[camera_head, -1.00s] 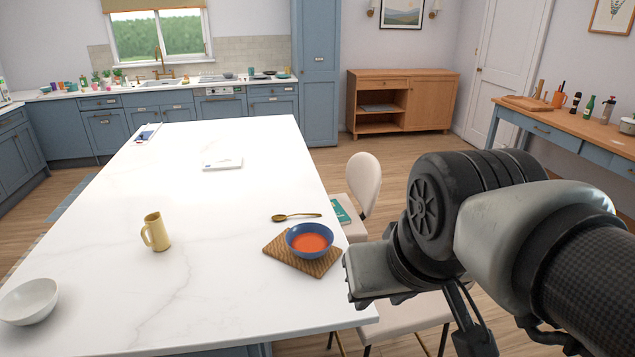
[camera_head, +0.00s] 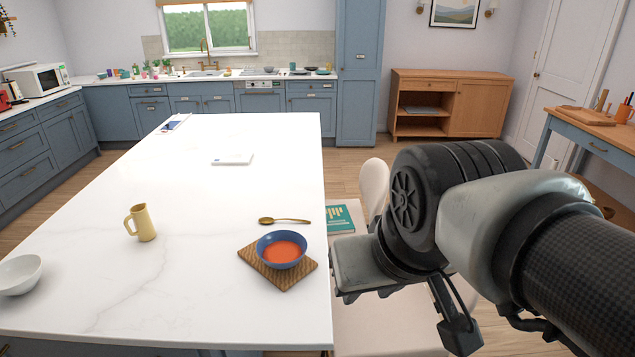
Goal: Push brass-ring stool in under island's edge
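The white-topped island (camera_head: 200,210) fills the left and middle of the view. Along its right edge is a near cream seat (camera_head: 385,325), largely hidden by my arm. Beyond it is another cream seat with a rounded back (camera_head: 373,185) and a green book (camera_head: 341,219) on it. No brass ring shows now, so I cannot tell which is the brass-ring stool. My gripper end (camera_head: 365,272) hangs above the near seat, just right of the island's edge. Its fingers cannot be made out, nor whether it touches anything.
A blue bowl of red soup (camera_head: 281,250) stands on a woven mat (camera_head: 285,283) near the island's right edge, beside a spoon (camera_head: 285,221). A yellow jug (camera_head: 140,223) and white bowl (camera_head: 18,275) stand left. A wooden sideboard (camera_head: 480,105) stands behind; a side table (camera_head: 590,135) is right.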

